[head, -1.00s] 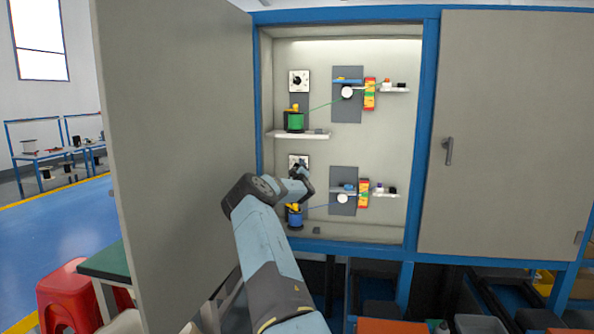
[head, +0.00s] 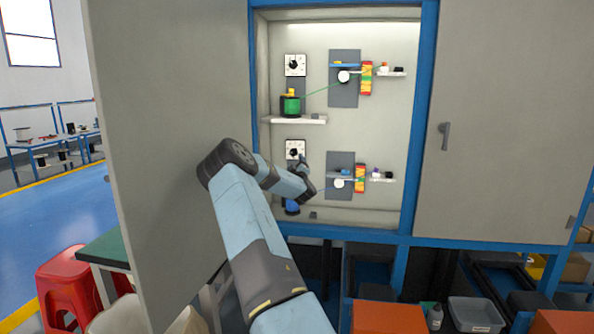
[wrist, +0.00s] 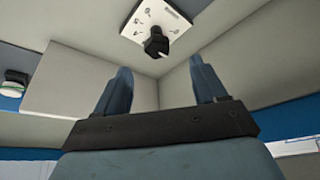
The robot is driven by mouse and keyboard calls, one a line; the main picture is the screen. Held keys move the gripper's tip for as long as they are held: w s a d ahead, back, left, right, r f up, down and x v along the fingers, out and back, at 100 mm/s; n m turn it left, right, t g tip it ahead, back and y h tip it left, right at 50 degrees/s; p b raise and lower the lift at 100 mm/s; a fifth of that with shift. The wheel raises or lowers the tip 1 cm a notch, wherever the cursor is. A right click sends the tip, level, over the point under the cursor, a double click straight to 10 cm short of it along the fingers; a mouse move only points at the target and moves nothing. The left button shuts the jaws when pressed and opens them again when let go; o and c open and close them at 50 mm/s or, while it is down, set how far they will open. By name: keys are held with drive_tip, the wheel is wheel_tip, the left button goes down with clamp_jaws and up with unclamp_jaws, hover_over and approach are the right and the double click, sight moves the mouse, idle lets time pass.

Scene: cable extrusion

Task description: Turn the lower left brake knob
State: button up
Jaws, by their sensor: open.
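The lower left brake knob (head: 294,152) is a black knob on a white square plate, on the back wall of the open cabinet's lower section. In the wrist view the black knob (wrist: 157,42) stands out from its plate (wrist: 172,15), past the fingertips and between them in the picture. My gripper (wrist: 160,66) is open and empty, apart from the knob. In the head view my gripper (head: 303,161) is small and just below and right of the knob.
An upper knob plate (head: 295,65) and green spool (head: 290,105) sit above a white shelf (head: 297,119). To the right, a lower grey panel (head: 340,161) carries a white pulley. The open cabinet door (head: 175,130) stands left of my arm.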

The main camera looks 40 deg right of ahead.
drive_tip(key=shift+v, duration=1.7)
drive_tip(key=shift+r, duration=0.1)
drive_tip(key=shift+c, duration=0.2)
